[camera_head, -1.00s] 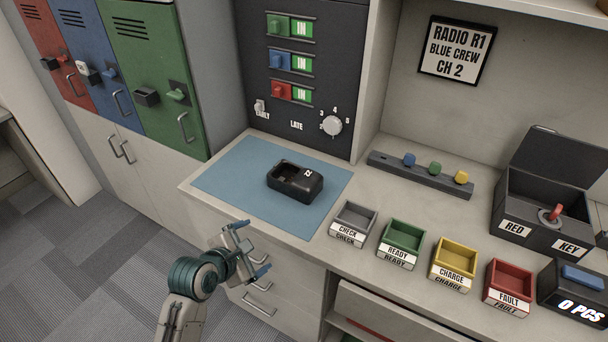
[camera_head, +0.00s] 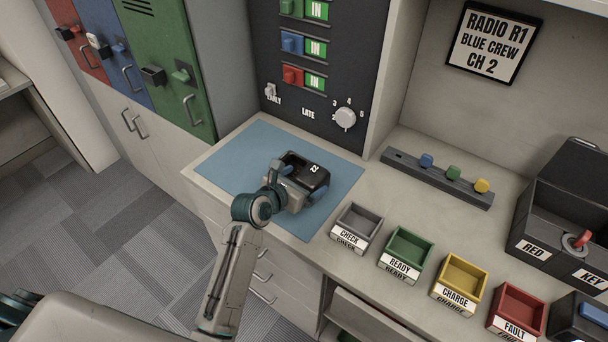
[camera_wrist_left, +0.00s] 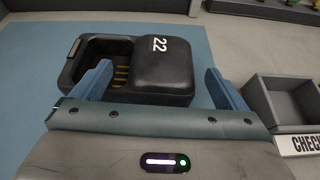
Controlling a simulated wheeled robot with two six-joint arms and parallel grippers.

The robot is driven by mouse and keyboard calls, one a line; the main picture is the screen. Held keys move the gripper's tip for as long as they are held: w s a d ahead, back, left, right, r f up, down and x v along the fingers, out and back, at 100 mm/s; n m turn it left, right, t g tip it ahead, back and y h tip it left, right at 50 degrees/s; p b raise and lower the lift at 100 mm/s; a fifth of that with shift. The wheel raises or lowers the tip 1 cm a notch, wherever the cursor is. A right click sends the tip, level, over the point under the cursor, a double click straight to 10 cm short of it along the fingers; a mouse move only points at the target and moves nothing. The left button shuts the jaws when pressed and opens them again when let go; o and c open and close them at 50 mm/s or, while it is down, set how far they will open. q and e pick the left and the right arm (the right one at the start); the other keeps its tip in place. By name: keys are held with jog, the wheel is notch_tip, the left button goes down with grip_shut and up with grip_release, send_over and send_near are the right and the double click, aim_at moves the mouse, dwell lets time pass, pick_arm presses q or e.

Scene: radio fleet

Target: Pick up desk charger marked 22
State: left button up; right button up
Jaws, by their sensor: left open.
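The black desk charger marked 22 (camera_head: 314,177) sits on the blue mat (camera_head: 239,153) on the counter. In the left wrist view the charger (camera_wrist_left: 165,72) shows its open cradle with gold contacts on the left and the white 22 on its raised right part. My left gripper (camera_head: 299,189) is at the charger's near side and partly hides it. In the left wrist view the gripper's two blue fingers (camera_wrist_left: 160,87) are apart, the left one in front of the cradle side, the right one beyond the charger's right end. Whether either finger touches is unclear. My right gripper is not seen.
Trays marked check (camera_head: 358,228), ready (camera_head: 408,252), charge (camera_head: 460,282) and fault (camera_head: 517,311) line the counter's front, right of the mat. A dark panel with switches and a dial (camera_head: 345,118) stands behind the mat. The mat's left part is clear.

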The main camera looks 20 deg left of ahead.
aim_at(312, 176)
pick_arm(q)
jog(key=p+x, duration=0.1)
jog(key=x, duration=0.2)
jog(key=shift+w+d+r, duration=0.1)
jog(key=shift+d+r, duration=0.05)
jog(key=shift+d, duration=0.05)
jog(key=shift+w+f, duration=0.2)
jog(key=shift+w, duration=0.05)
jog(key=shift+w+d+f, duration=0.1)
jog(key=shift+w, duration=0.05)
jog(key=c, duration=1)
jog(key=shift+c, duration=1.3)
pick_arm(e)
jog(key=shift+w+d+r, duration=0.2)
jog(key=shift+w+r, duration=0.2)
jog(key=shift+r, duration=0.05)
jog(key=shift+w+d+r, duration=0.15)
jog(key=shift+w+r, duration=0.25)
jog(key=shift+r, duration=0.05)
